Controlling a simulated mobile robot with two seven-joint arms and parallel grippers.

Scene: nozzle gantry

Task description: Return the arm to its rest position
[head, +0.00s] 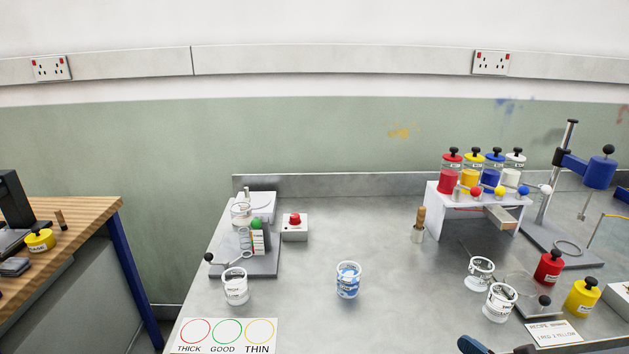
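Neither of my grippers can be made out with certainty in the head view. No arm comes in from the left. A dark blue and black shape (473,345) is cut off by the bottom edge, right of the middle, with a small black piece beside it. I cannot tell what it is. The steel bench (310,320) in front of me is otherwise free of any arm I can recognise.
A cup with blue contents (348,281) stands mid-bench. A clear cup (235,287) stands by the grey test stand (262,266). Paint bottles stand on a white rack (440,208). The blue-headed column stand (570,165), two cups and red and yellow jars crowd the right.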

